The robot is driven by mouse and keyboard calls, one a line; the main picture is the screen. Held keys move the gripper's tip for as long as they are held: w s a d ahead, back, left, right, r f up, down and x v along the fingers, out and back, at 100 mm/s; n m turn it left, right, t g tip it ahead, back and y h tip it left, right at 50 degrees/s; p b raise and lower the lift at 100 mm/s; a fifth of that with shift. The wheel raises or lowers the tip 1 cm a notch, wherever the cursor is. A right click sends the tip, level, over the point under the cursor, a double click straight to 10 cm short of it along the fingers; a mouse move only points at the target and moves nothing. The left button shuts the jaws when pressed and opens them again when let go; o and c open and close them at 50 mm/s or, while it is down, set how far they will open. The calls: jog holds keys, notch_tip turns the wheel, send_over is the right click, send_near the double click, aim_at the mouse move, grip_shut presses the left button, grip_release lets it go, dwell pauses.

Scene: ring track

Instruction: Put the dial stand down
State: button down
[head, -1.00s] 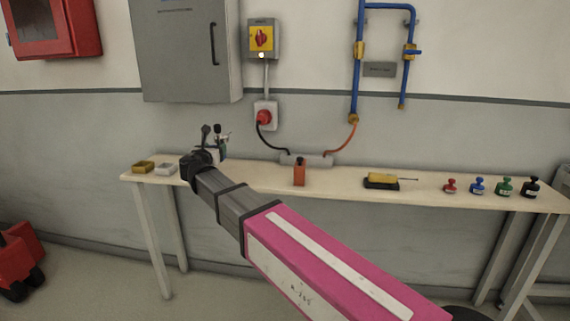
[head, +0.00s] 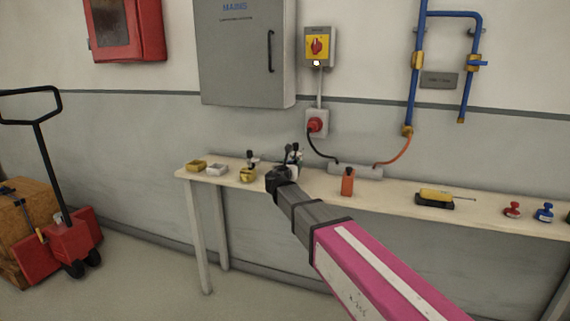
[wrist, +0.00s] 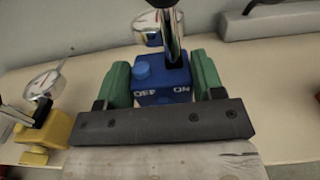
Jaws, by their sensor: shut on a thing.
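I cannot tell whether the base touches the bench. A second, yellow dial stand (head: 247,174) stands just left of my gripper; it also shows at the left of the wrist view (wrist: 45,135).
The bench (head: 385,198) has a yellow tray (head: 196,166) and a white tray (head: 217,169) at its left end. Right of my gripper are an orange object (head: 348,183), a grey power strip (head: 355,171) and a yellow tool (head: 435,196). Clear bench lies between these.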

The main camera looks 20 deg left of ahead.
jog(key=shift+f, duration=2)
jog(key=shift+f, duration=0.1)
jog(key=shift+c, duration=1.2)
grip_release()
jog(key=shift+s, duration=0.3)
jog(key=s, duration=1.1)
jog(key=shift+s+a, duration=0.15)
jog(key=shift+a, duration=0.3)
